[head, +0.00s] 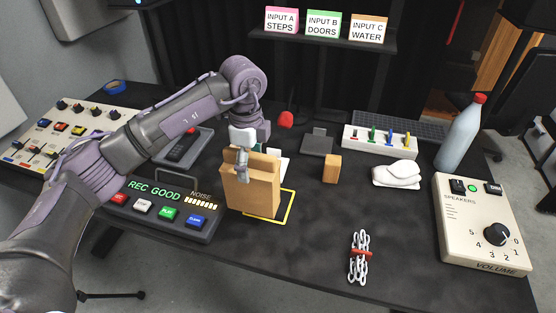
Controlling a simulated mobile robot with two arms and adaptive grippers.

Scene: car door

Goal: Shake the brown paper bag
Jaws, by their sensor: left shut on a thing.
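The brown paper bag (252,196) stands upright near the middle of the dark table. It is over the left part of a yellow outlined rectangle (289,207). My left gripper (242,168) is at the top edge of the bag, shut on its upper rim. From this view I cannot tell whether the bag's bottom touches the table. My right gripper does not show.
A control panel (160,212) lies close left of the bag. A wooden block (332,168) and chain (359,257) are to the right. Farther right are a white cloth (396,174), a speaker box (484,225) and a bottle (461,135). The table front centre is clear.

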